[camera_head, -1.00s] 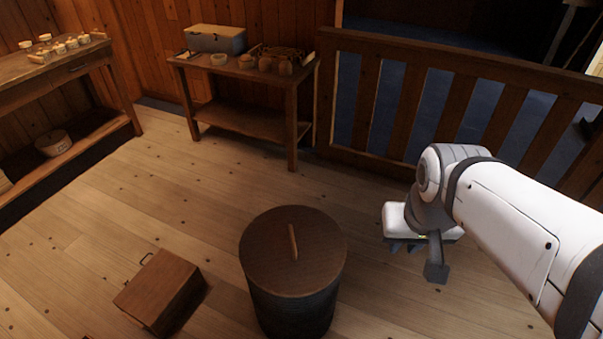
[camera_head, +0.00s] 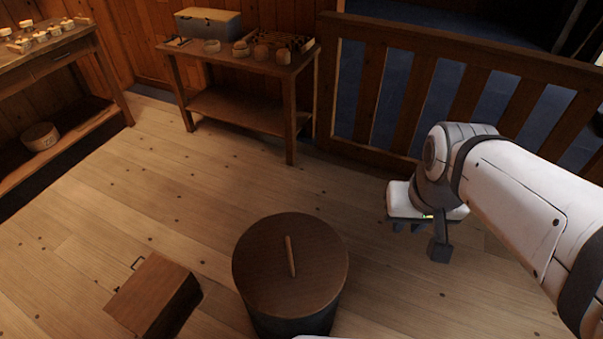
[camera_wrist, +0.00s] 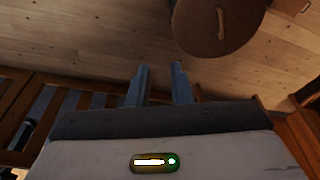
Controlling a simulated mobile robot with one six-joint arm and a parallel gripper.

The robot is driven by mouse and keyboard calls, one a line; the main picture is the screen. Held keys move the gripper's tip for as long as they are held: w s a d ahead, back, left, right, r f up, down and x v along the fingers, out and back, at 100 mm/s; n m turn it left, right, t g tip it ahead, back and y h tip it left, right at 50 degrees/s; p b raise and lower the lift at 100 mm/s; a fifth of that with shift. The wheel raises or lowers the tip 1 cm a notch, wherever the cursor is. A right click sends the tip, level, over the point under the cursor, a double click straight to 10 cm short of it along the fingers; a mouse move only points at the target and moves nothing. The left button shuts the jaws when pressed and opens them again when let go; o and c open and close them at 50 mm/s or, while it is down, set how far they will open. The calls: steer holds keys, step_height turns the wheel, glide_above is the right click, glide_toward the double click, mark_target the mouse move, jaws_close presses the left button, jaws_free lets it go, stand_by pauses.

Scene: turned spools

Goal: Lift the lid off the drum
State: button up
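The drum (camera_head: 290,325) stands on the floor at the bottom middle of the head view, dark and round. Its brown wooden lid (camera_head: 265,265) lies on top, with a pale bar handle (camera_head: 290,256) across its middle. The lid (camera_wrist: 195,25) and its handle (camera_wrist: 221,24) also show at the top of the wrist view, cut off by the frame edge. My gripper (camera_head: 408,226) hangs to the right of the drum, apart from it. In the wrist view its two fingers (camera_wrist: 161,72) stand apart with nothing between them.
A wooden box (camera_head: 150,295) with a small handle lies on the floor left of the drum. A low table (camera_head: 240,75) with a grey case stands at the back, a workbench (camera_head: 60,60) at the far left. A wooden railing (camera_head: 400,100) runs behind my arm. Floor between is clear.

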steer(key=n+t+h+b, duration=0.3)
steer(key=n+h+b, duration=0.15)
steer(key=b, duration=2.05)
glide_toward(289, 253)
steer(key=x, duration=0.3)
steer(key=shift+w+f, duration=0.1)
steer(key=shift+f, duration=0.3)
steer(key=b+x, duration=0.1)
steer(key=x, duration=0.6)
steer(key=shift+f+b, duration=0.1)
steer(key=shift+b, duration=0.3)
jaws_close()
